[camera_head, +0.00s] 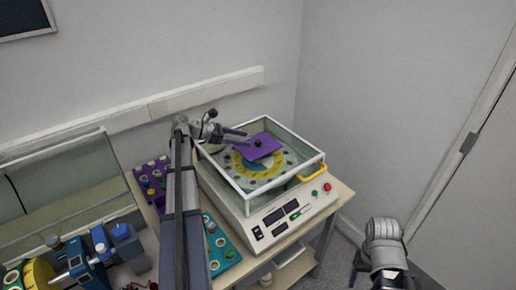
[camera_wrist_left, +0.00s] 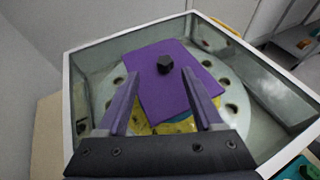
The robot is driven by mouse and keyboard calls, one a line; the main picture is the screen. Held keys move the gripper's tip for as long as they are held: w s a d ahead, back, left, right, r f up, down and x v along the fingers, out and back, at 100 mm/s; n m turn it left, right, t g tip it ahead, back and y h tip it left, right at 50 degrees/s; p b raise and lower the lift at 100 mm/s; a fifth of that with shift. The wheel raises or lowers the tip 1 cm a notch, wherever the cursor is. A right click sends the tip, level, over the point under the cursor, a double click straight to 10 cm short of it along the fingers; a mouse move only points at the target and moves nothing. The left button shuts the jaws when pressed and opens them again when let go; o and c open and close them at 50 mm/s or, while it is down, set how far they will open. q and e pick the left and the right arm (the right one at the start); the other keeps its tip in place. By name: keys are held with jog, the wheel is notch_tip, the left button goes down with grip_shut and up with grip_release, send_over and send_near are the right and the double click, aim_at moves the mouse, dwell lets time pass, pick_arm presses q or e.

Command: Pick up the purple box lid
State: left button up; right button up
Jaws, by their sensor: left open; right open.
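The purple box lid (camera_head: 257,146) is a flat purple plate with a black knob. It sits inside the glass-walled chamber of the machine (camera_head: 262,212), over a yellow and blue disc (camera_head: 245,166). In the left wrist view the lid (camera_wrist_left: 176,90) lies ahead, its black knob (camera_wrist_left: 165,64) beyond my fingertips. My left gripper (camera_head: 240,133) is open at the chamber, just left of the lid; in the wrist view its fingers (camera_wrist_left: 160,88) stand apart on either side of the lid's near part. I cannot tell whether they touch it. My right gripper (camera_head: 368,281) is low at the lower right, away from the machine.
The chamber's white-framed walls (camera_head: 295,132) surround the lid. A yellow handle (camera_head: 312,172) is at its right. Blue equipment (camera_head: 85,262) stands at the lower left. The floor at right is clear.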

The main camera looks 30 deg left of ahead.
aim_at(254, 146)
pick_arm(q)
jog(key=x, duration=0.1)
jog(key=b+x, duration=0.1)
jog(key=x, duration=0.1)
jog(key=b+x, duration=0.1)
jog(key=x, duration=0.1)
jog(key=shift+s+d, duration=0.2)
jog(key=shift+d, duration=0.15)
grip_shut()
